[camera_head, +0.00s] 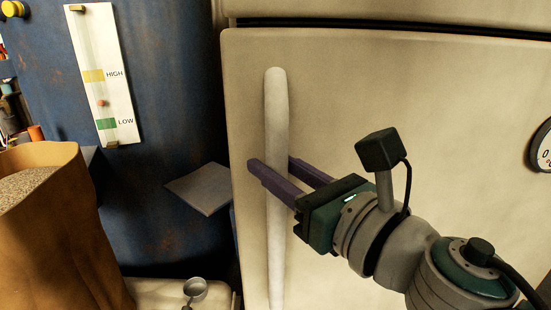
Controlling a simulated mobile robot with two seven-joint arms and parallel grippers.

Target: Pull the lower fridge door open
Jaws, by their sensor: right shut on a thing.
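The lower fridge door (400,90) is a large cream panel filling the right half of the view. A dark gap runs along its top edge, and the door looks closed. Its white vertical bar handle (276,120) runs down near the door's left edge. My right gripper (272,172) comes in from the right, its two purple fingers on either side of the handle at about mid height. It is shut on the handle. The left gripper is not in view.
A blue tank (165,110) with a HIGH/LOW gauge (100,75) stands left of the fridge. An open brown sack (55,240) of grains is at lower left. A metal scoop (195,290) lies at the bottom. A round dial (542,150) sits on the door at right.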

